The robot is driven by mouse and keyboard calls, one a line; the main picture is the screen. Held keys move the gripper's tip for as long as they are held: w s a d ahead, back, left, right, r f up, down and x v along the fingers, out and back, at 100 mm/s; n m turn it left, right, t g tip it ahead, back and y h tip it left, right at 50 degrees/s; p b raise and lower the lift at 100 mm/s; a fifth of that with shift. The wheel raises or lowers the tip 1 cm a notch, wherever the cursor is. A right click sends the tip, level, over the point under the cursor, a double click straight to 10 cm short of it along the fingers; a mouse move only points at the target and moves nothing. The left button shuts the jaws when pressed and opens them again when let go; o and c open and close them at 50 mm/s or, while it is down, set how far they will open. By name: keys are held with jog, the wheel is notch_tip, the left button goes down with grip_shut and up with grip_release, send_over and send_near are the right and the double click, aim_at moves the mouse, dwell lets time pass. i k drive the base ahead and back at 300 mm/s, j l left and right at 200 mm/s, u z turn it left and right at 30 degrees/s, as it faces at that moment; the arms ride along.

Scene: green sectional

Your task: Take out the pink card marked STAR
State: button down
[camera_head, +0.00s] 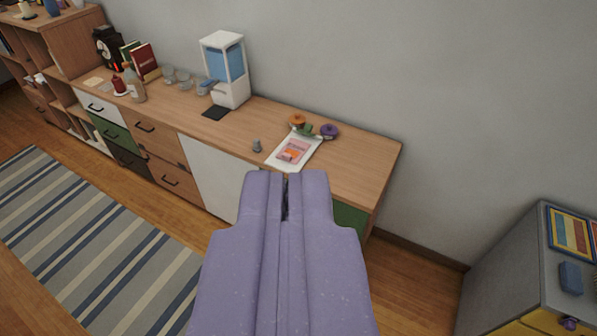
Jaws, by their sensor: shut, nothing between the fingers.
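A small pink card (295,149) lies on a white sheet or flat tray (276,163) near the right end of the long wooden sideboard (355,160). Its marking is too small to read; an orange patch shows on it. My purple gripper (286,185) is in the lower middle of the picture, seen from behind. It is shut and empty. In the picture its tip lies just below the white sheet, apart from the card. The gripper hides part of the sideboard's front.
Orange, green and purple small objects (314,128) sit behind the card. A white-and-blue dispenser (226,70) stands further left. A grey cabinet (525,265) is at lower right. A striped rug (90,240) covers the left floor.

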aim_at(294, 150)
jog(key=i+j+z, duration=0.45)
jog(key=i+j, duration=0.25)
jog(key=i, duration=0.65)
jog(key=i+j+z, duration=0.5)
jog(key=i+j, duration=0.65)
jog(key=i, duration=0.1)
